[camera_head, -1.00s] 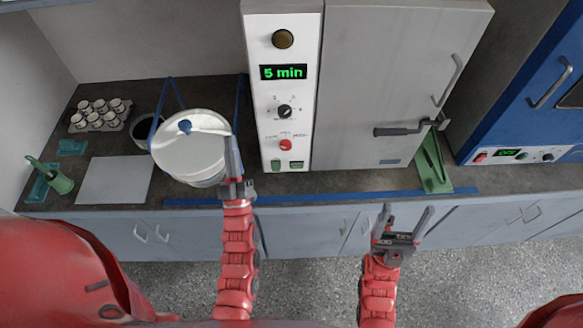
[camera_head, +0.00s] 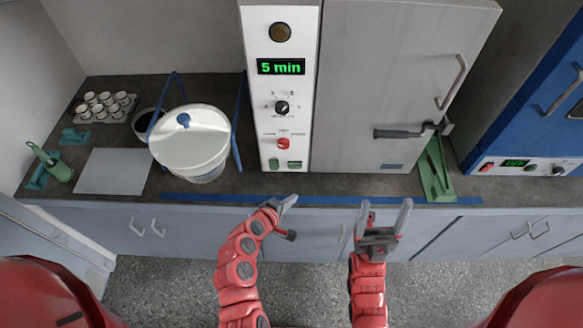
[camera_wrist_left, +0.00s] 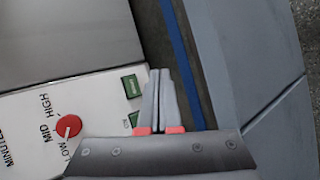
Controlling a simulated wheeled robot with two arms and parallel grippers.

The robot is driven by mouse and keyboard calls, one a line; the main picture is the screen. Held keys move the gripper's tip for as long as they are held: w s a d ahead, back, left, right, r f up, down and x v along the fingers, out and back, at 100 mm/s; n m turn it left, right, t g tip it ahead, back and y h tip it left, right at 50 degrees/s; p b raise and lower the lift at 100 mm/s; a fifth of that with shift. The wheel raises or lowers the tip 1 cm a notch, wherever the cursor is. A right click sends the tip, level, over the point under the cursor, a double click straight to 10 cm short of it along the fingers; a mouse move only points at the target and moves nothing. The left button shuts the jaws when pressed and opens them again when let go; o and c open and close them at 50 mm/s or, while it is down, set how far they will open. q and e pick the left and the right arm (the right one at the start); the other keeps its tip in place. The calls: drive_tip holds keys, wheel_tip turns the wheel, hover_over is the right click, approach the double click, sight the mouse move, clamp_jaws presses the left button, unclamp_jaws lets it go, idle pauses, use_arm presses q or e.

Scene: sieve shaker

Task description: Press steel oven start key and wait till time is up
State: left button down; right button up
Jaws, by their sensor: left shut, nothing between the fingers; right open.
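The steel oven (camera_head: 405,85) stands on the counter with its door shut. Its white control panel (camera_head: 263,115) carries a green display (camera_head: 281,66) reading "5 min", a black knob (camera_head: 282,107), a red knob (camera_head: 283,143) and two green keys (camera_head: 284,164) at the bottom. In the left wrist view the red knob (camera_wrist_left: 68,126) and a green key (camera_wrist_left: 131,86) show beside my fingers; the second key is partly hidden. My left gripper (camera_head: 289,200) is shut and empty, in front of the counter edge below the panel. My right gripper (camera_head: 386,212) is open and empty, in front of the counter.
A white lidded bucket (camera_head: 190,150) in a blue frame stands left of the oven. A grey plate (camera_head: 113,172), a tray of small cups (camera_head: 105,104) and a green scoop (camera_head: 55,168) lie further left. A green stand (camera_head: 434,172) and a blue oven (camera_head: 530,110) are right.

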sight(295, 166)
use_arm(q)
drive_tip(key=shift+s+d, duration=0.1)
idle(0.3)
drive_tip(key=w, duration=0.7)
drive_tip(key=shift+w+b, duration=0.35)
drive_tip(key=shift+w, duration=0.6)
drive_tip(key=shift+w, duration=0.15)
idle(1.2)
drive_tip(key=shift+w, duration=0.25)
drive_tip(key=shift+w, duration=0.5)
idle(0.7)
drive_tip(key=shift+s, duration=0.9)
